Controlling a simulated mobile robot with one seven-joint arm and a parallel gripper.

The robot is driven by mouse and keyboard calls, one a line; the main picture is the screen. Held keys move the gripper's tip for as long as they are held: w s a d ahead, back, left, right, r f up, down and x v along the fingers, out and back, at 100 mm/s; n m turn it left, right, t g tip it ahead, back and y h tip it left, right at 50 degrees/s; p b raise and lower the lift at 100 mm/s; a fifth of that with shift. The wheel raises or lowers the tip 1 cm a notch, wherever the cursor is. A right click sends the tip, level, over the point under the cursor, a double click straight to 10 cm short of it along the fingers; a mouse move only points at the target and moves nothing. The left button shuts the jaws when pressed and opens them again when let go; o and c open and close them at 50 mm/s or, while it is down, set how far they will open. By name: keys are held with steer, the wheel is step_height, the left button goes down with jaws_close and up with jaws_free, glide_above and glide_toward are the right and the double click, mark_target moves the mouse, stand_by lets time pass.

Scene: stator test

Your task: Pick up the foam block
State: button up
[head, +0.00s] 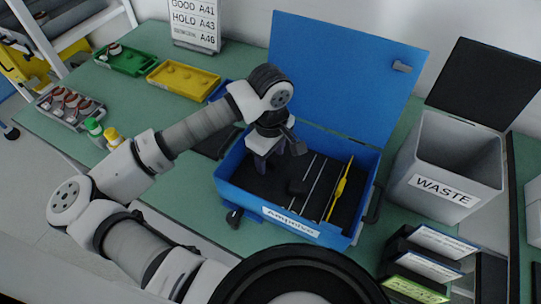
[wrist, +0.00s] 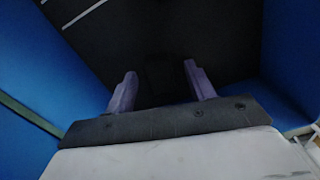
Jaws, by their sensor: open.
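My gripper (head: 262,162) reaches down into the open blue case labelled "Ampules" (head: 232,194), towards its back left. In the wrist view its two purple fingers (wrist: 160,75) are spread apart. A faint dark, block-like shape (wrist: 163,80) shows between them against the black lining; it may be the foam block, but it is too dark to be sure. The fingers do not visibly touch it. The case floor below my gripper is partly hidden.
Thin pale rods (head: 314,184) and a yellow tool (head: 340,188) lie in the case's right part. The raised blue lid (head: 340,70) stands behind. A grey waste bin (head: 470,150) is to the right. Yellow (head: 184,78) and green (head: 124,60) trays lie back left.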

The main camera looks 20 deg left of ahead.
steer(key=shift+f, duration=0.1)
steer(key=shift+c, duration=0.3)
steer(key=c, duration=1)
